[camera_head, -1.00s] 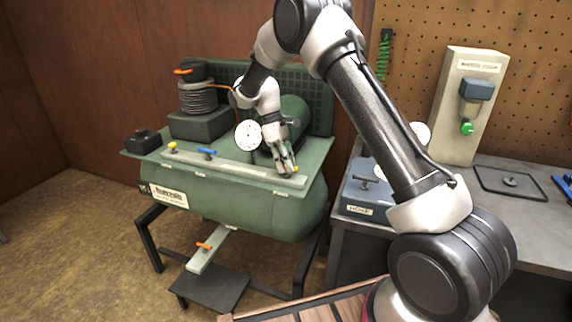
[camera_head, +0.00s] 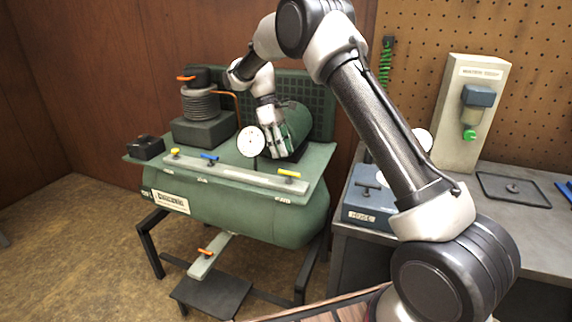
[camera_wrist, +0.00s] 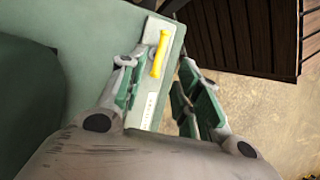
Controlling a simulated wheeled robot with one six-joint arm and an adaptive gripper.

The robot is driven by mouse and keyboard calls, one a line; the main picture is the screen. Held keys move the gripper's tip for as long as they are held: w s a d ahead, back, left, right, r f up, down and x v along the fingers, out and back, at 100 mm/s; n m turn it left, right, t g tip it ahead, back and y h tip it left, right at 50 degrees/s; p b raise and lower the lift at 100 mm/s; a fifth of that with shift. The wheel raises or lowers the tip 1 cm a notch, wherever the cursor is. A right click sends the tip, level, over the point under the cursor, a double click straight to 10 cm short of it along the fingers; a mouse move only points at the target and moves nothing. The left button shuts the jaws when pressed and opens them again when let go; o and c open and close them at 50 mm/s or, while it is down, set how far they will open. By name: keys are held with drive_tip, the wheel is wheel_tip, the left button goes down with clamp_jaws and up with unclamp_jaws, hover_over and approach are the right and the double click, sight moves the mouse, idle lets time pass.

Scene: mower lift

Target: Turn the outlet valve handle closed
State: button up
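A yellow valve handle (camera_head: 289,173) sits at the right end of the pale strip (camera_head: 235,174) on the green tank unit. Its bar lies roughly along the strip. The label below it is too small to read surely, so I cannot confirm it is the outlet. In the wrist view the yellow handle (camera_wrist: 159,54) shows beyond and between the fingertips, untouched. My gripper (camera_head: 280,150) is above and behind the handle, near the white gauge (camera_head: 251,141). In the wrist view my gripper (camera_wrist: 158,82) has its fingers apart with nothing between them.
Another yellow handle (camera_head: 175,152) and a blue handle (camera_head: 209,157) stand on the strip's left part. An orange handle (camera_head: 205,252) is on a lower bracket. A coiled cylinder (camera_head: 200,104) stands at the back left. A grey bench (camera_head: 510,205) is at the right.

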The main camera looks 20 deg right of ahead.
drive_tip(key=shift+v, duration=2.2)
drive_tip(key=s+f+m, duration=0.1)
drive_tip(key=f, duration=0.1)
drive_tip(key=s+d+f+m, duration=0.1)
drive_tip(key=s+f+m, duration=0.1)
drive_tip(key=shift+s, duration=0.2)
drive_tip(key=s+d+r+m+t, duration=0.2)
drive_tip(key=s+d+r, duration=0.3)
drive_tip(key=s, duration=0.7)
drive_tip(key=s+d+r+m+t+y, duration=0.1)
drive_tip(key=s+d+r+m+t, duration=0.2)
drive_tip(key=s, duration=0.8)
drive_tip(key=s+d+r+m+t+y, duration=0.1)
drive_tip(key=s+d+r+m+t, duration=0.2)
drive_tip(key=s+d+r, duration=0.4)
drive_tip(key=shift+s+d+r+t, duration=0.4)
drive_tip(key=shift+s+d, duration=0.35)
drive_tip(key=shift+s, duration=2.1)
